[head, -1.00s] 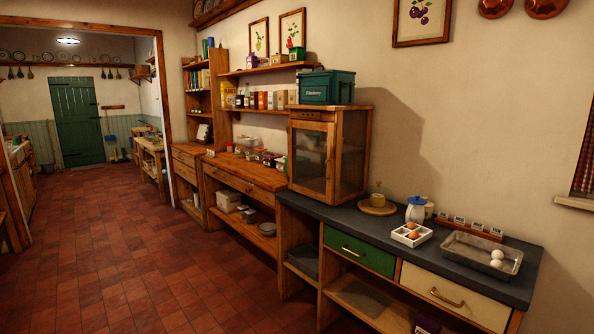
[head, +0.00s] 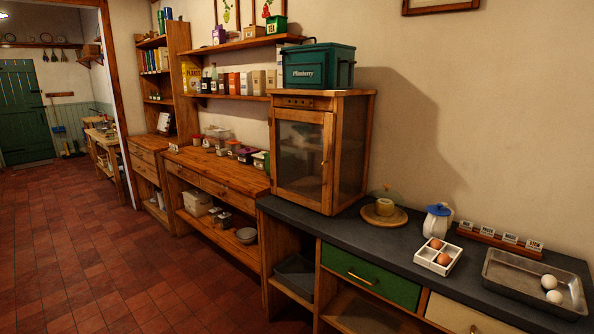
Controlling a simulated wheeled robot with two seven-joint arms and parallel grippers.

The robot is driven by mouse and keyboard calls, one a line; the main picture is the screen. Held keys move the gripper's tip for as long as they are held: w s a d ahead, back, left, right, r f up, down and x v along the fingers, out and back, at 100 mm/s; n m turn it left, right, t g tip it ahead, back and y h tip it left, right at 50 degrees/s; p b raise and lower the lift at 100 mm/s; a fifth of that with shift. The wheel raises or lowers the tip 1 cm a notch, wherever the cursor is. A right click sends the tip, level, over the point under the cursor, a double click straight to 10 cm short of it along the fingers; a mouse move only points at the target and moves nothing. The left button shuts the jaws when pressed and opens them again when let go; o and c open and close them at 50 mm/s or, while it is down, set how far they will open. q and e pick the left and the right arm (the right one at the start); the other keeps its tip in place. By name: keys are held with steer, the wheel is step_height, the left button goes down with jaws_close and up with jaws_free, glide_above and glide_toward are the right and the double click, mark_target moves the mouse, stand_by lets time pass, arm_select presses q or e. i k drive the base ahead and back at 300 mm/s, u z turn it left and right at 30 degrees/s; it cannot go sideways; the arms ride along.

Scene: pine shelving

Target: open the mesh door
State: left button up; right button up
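The mesh door (head: 301,156) is the front of a small wooden cabinet (head: 352,150) in the middle of the head view. The door has a wooden frame around a grey mesh panel and looks shut. A small knob or latch shows at its right edge, too small to make out well. The cabinet stands on the left end of a dark worktop. Neither of my grippers is in the head view.
A green box (head: 318,66) sits on top of the cabinet. A glass dome on a round wooden board (head: 384,217), a blue-lidded jug (head: 437,222), an egg tray (head: 438,256) and a metal pan (head: 532,284) stand right of it. The tiled floor (head: 130,265) at left is clear.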

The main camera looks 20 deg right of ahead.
mark_target(329, 120)
steer(key=z, duration=0.2)
steer(key=i, duration=0.8)
steer(key=z, duration=1.3)
steer(key=i, duration=0.7)
steer(key=z, duration=0.75)
